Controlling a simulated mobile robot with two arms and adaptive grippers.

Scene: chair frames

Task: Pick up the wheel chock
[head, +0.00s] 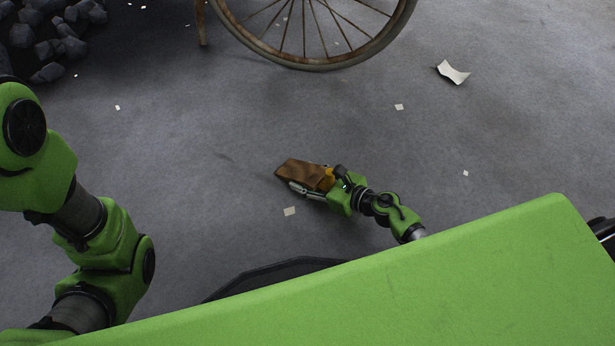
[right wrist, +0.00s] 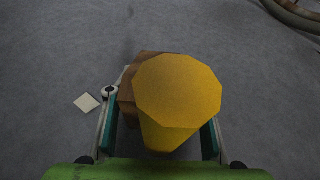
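The wheel chock (head: 302,172) is a brown wooden wedge at the middle of the head view, its thin end to the left. A yellow knob or handle (right wrist: 178,92) on its thick end fills the middle of the right wrist view and hides much of the brown wood (right wrist: 128,98). My right gripper (head: 318,186) is at the thick end, with its fingers along both sides of the chock. Whether both fingers press on it is hidden by the yellow part. My left arm shows at the left, but its gripper is out of view.
A rusty spoked wheel (head: 318,66) stands at the top, with dark rocks (head: 50,45) at the upper left. Paper scraps lie on the grey floor, one larger (head: 453,73) at the upper right. The floor around the chock is otherwise clear.

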